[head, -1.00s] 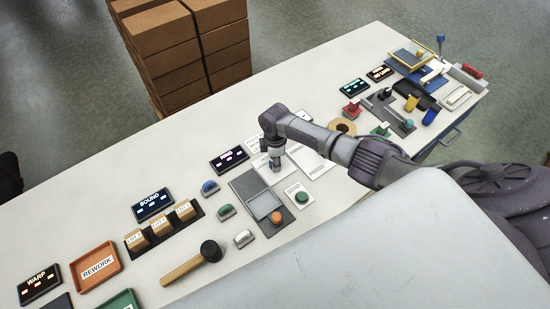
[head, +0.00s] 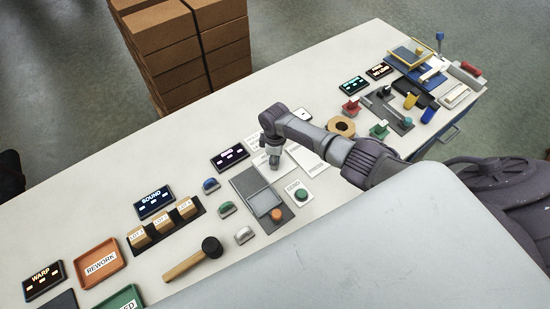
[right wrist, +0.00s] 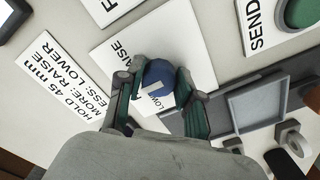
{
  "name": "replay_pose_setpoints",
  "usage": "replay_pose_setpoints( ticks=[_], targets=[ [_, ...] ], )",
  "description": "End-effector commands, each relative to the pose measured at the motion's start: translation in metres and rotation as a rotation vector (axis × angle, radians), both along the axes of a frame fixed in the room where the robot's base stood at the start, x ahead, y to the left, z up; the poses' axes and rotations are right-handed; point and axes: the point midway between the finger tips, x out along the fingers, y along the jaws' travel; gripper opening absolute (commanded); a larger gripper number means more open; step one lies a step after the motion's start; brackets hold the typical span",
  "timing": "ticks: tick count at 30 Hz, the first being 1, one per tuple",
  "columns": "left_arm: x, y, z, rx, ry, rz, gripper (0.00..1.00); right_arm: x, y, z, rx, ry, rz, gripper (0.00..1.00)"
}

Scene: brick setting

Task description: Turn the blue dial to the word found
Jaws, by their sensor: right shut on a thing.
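The blue dial (right wrist: 160,73) is round and sits on a white card (right wrist: 190,35) in the right wrist view. A pale mark shows on its lower part; which word it points at is hard to tell. The card bears the word RAISE at the dial's upper left and LOWER, partly covered, below the dial. My right gripper (right wrist: 158,88) is shut on the dial, with a finger on each side. In the head view my right gripper (head: 273,164) is over the white card, and it hides the dial. My left gripper is not in view.
An instruction card (right wrist: 62,85) reads HOLD 45 mm, MORE: RAISE, LESS: LOWER. A grey tray (head: 248,184) and the green SEND button (head: 301,194) are close by. A mallet (head: 190,262), displays and lot blocks stand left. Coloured fixtures crowd the right end.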

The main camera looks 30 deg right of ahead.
Motion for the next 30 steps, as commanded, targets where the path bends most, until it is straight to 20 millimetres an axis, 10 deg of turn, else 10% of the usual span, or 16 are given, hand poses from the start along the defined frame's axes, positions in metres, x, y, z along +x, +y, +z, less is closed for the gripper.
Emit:
replay_pose_setpoints(
  ticks=[3,4,8,20,30],
  targets=[
    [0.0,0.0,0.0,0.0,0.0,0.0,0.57,0.001,-0.001,0.001,-0.002,-0.002,0.0,0.01],
    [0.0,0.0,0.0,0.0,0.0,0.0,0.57,0.001,-0.001,0.001,-0.002,-0.002,0.0,0.39],
    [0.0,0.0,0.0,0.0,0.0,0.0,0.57,0.001,-0.001,0.001,-0.002,-0.002,0.001,0.61],
    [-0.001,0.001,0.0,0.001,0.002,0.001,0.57,0.001,0.0,0.006,0.0,-0.003,0.002,0.61],
    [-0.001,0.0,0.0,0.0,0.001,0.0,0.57,0.001,0.0,0.07,0.001,-0.006,0.002,0.61]
  ],
)
